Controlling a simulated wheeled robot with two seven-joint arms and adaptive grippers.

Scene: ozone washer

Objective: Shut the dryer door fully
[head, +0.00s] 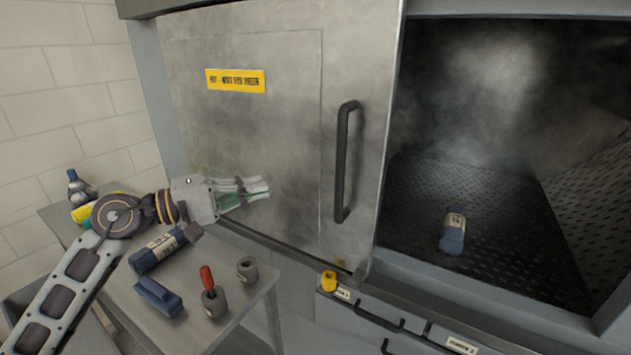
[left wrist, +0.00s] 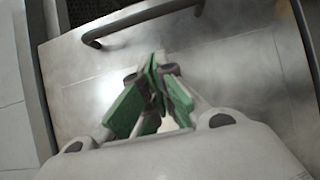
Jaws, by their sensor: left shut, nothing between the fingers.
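The dryer door (head: 280,120) is a grey metal panel with a yellow label (head: 235,81) and a black vertical handle (head: 345,162). It stands to the left of the dark dryer opening (head: 500,130), which is uncovered. My left gripper (head: 266,188) is in front of the door's lower middle, left of the handle and apart from it. Its green-padded fingers (left wrist: 158,80) are shut and empty in the left wrist view, with the door panel (left wrist: 230,60) behind them and the handle (left wrist: 140,18) beyond. Whether the fingertips touch the door is unclear. My right gripper is not in view.
A blue-grey bottle-like item (head: 453,233) lies inside the dryer. A small metal table (head: 230,318) at the lower left holds a dark bottle (head: 157,250), a blue brush-like item (head: 158,297) and small cups (head: 247,270). A yellow knob (head: 328,281) sits below the door.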

